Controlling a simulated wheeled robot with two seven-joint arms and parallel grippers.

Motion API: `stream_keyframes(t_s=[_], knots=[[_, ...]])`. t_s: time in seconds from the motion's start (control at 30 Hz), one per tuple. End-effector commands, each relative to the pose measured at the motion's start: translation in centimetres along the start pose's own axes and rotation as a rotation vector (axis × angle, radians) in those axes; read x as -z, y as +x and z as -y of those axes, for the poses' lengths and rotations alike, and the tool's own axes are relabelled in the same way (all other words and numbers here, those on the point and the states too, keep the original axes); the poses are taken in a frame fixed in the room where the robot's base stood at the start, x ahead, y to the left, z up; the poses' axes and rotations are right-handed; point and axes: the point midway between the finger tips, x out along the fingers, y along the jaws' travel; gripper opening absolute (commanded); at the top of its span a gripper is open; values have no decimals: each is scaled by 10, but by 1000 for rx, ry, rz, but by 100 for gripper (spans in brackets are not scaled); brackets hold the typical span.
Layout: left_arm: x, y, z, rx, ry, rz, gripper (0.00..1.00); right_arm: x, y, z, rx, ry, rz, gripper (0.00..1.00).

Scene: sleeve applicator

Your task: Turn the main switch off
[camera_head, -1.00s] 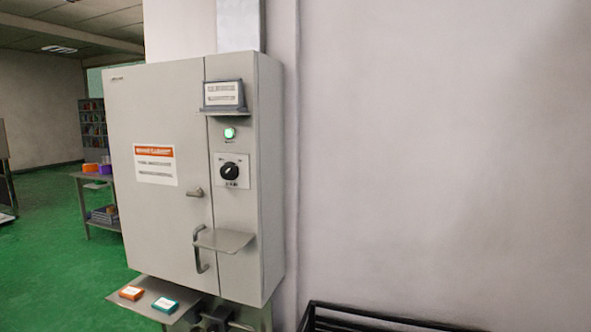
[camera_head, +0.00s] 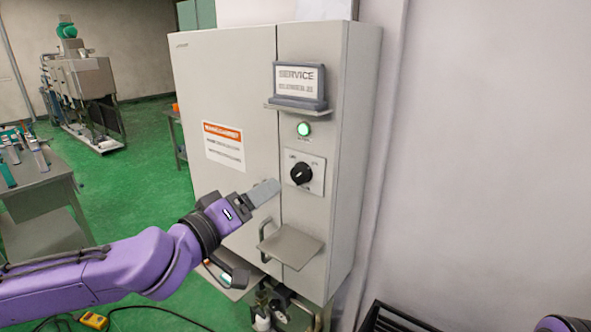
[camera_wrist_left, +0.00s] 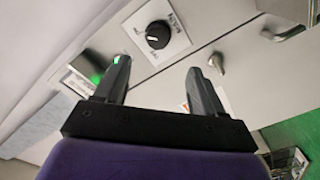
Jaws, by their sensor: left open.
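The main switch (camera_head: 301,174) is a black rotary knob on a pale plate on the cabinet's narrow right panel. The way its pointer faces is too small to tell. A green lamp (camera_head: 303,129) glows above it. My left gripper (camera_head: 262,192) is in front of the cabinet, left of and a little below the knob in the head view, not touching it. In the left wrist view the black knob (camera_wrist_left: 158,35) shows beyond my left gripper (camera_wrist_left: 158,68), whose two fingers are apart with nothing between them. My right gripper is out of view.
The grey cabinet (camera_head: 228,100) has a door handle and a small shelf (camera_head: 290,246) below the knob. A SERVICE sign (camera_head: 299,81) stands on a ledge above the lamp. A dark metal frame (camera_head: 395,318) is at the lower right. A table (camera_head: 40,190) stands at the left.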

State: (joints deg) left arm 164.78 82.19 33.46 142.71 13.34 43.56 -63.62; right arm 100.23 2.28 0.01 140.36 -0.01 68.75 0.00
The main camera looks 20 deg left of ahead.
Motion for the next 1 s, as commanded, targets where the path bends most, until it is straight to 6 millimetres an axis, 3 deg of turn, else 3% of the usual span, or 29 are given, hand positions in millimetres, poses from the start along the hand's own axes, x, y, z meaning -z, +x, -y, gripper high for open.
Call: stream_keyframes(t_s=[0.23, 0.33, 0.6, 0.93, 0.97, 1.0], knots=[[1, 27, -9, -1, 3, 21, 69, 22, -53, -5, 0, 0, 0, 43], [-8, 51, -1, -3, 8, 19, 69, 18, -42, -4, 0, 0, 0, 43], [-5, 97, -2, -2, 1, 13, 69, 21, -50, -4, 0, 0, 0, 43], [-5, 103, 0, -2, -1, 10, 69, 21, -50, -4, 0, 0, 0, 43], [-5, 103, 0, -2, -1, 10, 66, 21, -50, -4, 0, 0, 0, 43], [-5, 103, 0, -2, -1, 10, 53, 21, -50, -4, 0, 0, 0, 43]])
